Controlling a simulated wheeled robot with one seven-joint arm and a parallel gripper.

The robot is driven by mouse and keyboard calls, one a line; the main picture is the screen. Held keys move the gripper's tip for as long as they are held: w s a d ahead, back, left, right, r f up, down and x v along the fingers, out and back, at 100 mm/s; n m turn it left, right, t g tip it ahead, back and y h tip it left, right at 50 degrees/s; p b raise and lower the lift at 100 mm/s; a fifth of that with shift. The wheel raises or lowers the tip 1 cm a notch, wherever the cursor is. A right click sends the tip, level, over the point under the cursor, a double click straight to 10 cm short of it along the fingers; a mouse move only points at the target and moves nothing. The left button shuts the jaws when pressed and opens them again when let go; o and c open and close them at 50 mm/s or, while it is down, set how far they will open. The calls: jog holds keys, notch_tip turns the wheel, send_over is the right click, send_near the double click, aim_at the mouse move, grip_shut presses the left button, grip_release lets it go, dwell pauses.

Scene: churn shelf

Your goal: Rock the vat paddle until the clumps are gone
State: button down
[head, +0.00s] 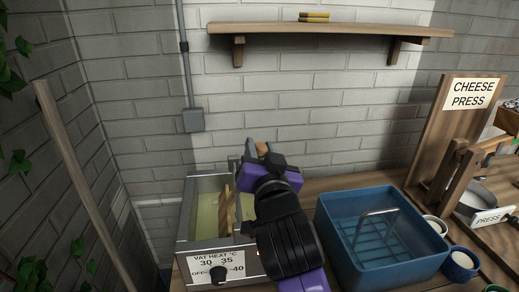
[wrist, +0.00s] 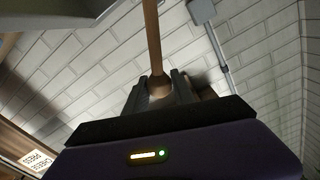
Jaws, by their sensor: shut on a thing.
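The metal vat (head: 184,222) stands on the counter at the lower middle of the head view, with pale yellowish liquid (head: 206,218) inside. A wooden paddle (head: 226,212) stands in the vat, tilted. My gripper (head: 258,150) is above the vat's back right part. In the wrist view my gripper (wrist: 162,92) is shut on the paddle's wooden handle (wrist: 153,40), with a finger on each side. My arm hides the right part of the vat. I cannot tell from here whether clumps are in the liquid.
A blue tub (head: 333,232) with a wire rack stands right of the vat. The cheese press (head: 440,135) is at the far right, with small bowls (head: 460,262) in front. A wooden shelf (head: 330,30) is on the wall above. A wooden post (head: 75,170) leans at left.

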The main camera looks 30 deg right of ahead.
jog(key=c, duration=1.1)
grip_release()
jog(key=shift+d, duration=0.1)
jog(key=shift+b+v, duration=0.55)
jog(key=shift+v, duration=3.35)
